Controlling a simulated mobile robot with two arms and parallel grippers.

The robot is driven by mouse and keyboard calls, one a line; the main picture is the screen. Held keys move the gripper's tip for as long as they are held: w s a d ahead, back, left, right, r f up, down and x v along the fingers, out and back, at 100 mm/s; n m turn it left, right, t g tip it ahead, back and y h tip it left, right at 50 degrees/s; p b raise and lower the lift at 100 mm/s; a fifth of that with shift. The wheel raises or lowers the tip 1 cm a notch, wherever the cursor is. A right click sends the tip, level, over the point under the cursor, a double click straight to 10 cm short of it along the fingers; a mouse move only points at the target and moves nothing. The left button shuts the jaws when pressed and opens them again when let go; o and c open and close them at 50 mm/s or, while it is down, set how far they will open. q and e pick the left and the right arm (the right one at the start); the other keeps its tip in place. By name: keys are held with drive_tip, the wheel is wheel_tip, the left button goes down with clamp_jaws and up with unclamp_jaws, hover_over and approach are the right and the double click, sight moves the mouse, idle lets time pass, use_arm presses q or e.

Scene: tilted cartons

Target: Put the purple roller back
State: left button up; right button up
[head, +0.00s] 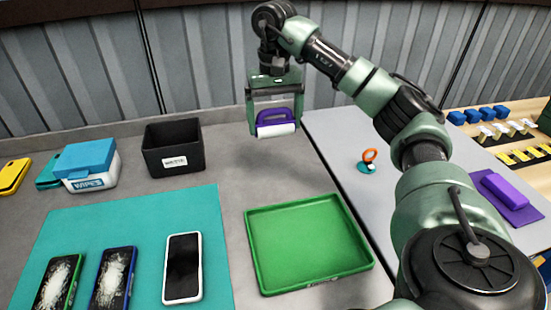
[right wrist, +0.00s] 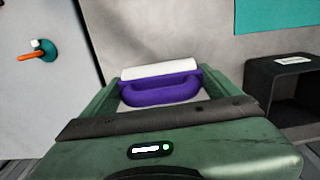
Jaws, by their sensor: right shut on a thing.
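The purple roller (head: 276,121) has a purple handle and a white roll. My right gripper (head: 274,118) is shut on it and holds it up in front of the corrugated back wall, above the back of the grey table. In the right wrist view the purple roller (right wrist: 162,88) lies between the green fingers, with its white roll on the far side. A purple mat (head: 527,215) with a purple block (head: 505,190) on it lies at the far right. My left gripper is not in view.
An empty green tray (head: 361,266) stands at front centre. A black bin (head: 173,150) and a wipes box (head: 87,165) stand at back left. Phones lie on a teal mat (head: 135,218). An orange-and-teal item (head: 368,160) sits on the light right-hand surface.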

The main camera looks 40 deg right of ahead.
wheel_tip(320, 180, down, 6)
drive_tip(key=shift+d+f, duration=0.1)
drive_tip(key=shift+f, duration=2.45)
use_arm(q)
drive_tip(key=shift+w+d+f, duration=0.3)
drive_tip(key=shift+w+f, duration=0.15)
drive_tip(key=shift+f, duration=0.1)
use_arm(e)
drive_tip(key=shift+f, duration=0.1)
drive_tip(key=o, duration=1)
drive_tip(key=shift+o, duration=0.2)
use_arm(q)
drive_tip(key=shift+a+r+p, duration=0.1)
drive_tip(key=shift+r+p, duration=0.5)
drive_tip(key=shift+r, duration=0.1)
use_arm(e)
wheel_tip(320, 180, up, 12)
drive_tip(key=shift+r, duration=0.15)
